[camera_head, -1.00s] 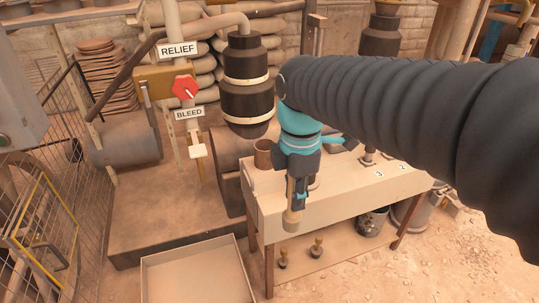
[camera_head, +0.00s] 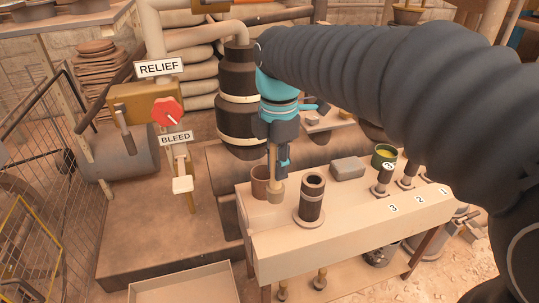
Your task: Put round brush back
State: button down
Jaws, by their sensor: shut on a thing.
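My gripper (camera_head: 278,152) points down over the left end of the bench, shut on the round brush (camera_head: 275,188). The brush has a thin tan handle and a thicker tan lower end, and hangs upright. Its lower end overlaps the right side of a brown cup (camera_head: 259,184) in the picture. I cannot tell whether the brush is in front of the cup, touching it or above the bench. The cup's right side is hidden behind the brush.
On the bench (camera_head: 330,230), a dark cylinder (camera_head: 312,198) stands on a round base just right of the brush. Further right are a grey block (camera_head: 347,168), a green pot (camera_head: 384,155) and dark-handled tools by number labels. A large black vessel (camera_head: 238,105) stands behind on the left.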

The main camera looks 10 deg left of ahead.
jog(key=w+a, duration=0.5)
jog(key=w, duration=0.4)
notch_tip(320, 180, down, 7)
jog(key=b, duration=0.1)
jog(key=shift+s, duration=0.3)
jog(key=shift+a+f, duration=0.1)
jog(key=shift+f, duration=0.1)
jog(key=c, duration=1)
grip_release()
notch_tip(320, 180, up, 8)
jog(key=p, duration=0.1)
jog(key=shift+p, duration=0.3)
